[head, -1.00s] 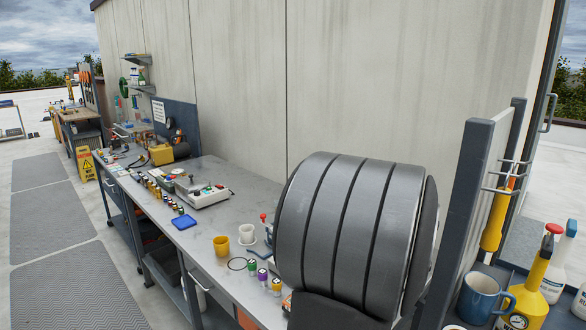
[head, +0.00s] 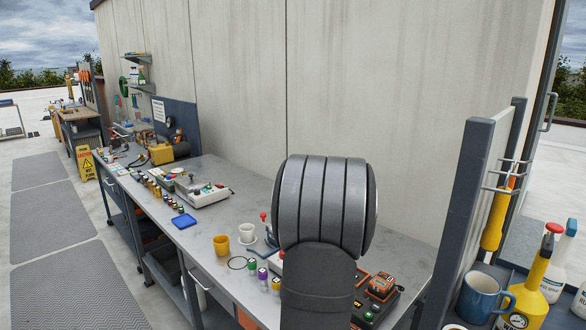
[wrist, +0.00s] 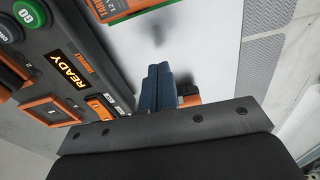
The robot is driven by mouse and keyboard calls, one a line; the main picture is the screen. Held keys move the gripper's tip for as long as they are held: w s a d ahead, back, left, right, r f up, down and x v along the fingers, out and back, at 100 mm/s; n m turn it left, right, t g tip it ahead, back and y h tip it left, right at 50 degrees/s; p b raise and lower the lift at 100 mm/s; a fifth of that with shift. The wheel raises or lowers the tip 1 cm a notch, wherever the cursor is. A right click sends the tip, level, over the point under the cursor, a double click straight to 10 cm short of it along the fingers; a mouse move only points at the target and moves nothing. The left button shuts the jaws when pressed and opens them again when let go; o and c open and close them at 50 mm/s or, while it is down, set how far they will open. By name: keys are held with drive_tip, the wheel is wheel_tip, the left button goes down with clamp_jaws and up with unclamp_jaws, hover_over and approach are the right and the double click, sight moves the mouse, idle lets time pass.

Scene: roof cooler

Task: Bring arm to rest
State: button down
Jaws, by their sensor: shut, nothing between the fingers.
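My gripper (wrist: 158,82) shows in the wrist view as two blue-grey fingers pressed together, with nothing between them. It is above the grey bench top, beside a dark control panel (wrist: 62,62) with a READY label and a green button. I cannot tell its exact height over the bench. In the head view my ribbed grey arm link stands over the near part of the bench (head: 215,165) and hides my gripper.
A dark unit with an orange device (head: 381,286) is just right of my arm. A grey upright panel (head: 474,200) bounds the right. A wall rises behind.

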drive_tip(key=shift+a+f+n, duration=0.15)
drive_tip(key=shift+f+n, duration=0.1)
drive_tip(key=shift+n, duration=0.45)
drive_tip(key=w+d+r, duration=0.5)
drive_tip(key=w+r, duration=0.2)
drive_tip(key=r, duration=0.2)
drive_tip(key=shift+w+r+m, duration=0.35)
drive_tip(key=shift+w+m, duration=0.05)
